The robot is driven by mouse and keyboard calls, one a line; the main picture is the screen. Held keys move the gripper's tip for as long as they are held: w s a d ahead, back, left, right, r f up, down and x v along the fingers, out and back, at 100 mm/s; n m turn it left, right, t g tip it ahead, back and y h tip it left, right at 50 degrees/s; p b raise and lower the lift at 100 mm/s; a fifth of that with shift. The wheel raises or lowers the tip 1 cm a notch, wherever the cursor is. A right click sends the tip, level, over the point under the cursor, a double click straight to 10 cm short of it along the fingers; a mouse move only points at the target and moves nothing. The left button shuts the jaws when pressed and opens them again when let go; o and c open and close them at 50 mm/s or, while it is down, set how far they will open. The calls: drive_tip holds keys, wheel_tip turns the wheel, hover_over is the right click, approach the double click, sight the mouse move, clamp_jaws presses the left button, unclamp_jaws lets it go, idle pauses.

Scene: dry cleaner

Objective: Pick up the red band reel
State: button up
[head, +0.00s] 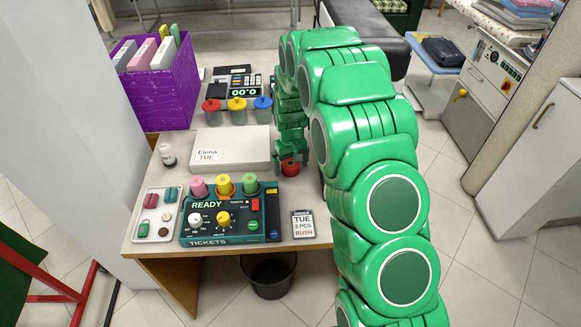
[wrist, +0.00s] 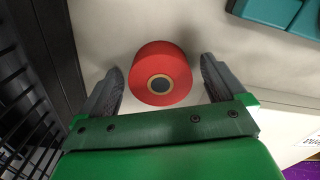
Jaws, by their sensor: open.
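The red band reel (head: 290,167) stands on the desk, just right of the beige box, below the end of my arm in the head view. In the wrist view the red band reel (wrist: 160,72) is a red roll with a tan and dark core. My gripper (wrist: 162,82) is open, with one grey finger on each side of the reel and small gaps between. I cannot tell how far above the desk the fingertips are. In the head view the fingers are mostly hidden by my green arm.
The beige box (head: 229,147) with an "Elena TUE" label lies left of the reel. The ticket machine (head: 228,222) is in front, with a ticket card (head: 303,224) beside it. Jars with coloured lids (head: 237,110) stand behind. A black bin (head: 268,275) is below the desk's front edge.

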drive_tip(key=c, duration=1.1)
drive_tip(key=shift+r, duration=0.1)
drive_tip(key=shift+c, duration=0.2)
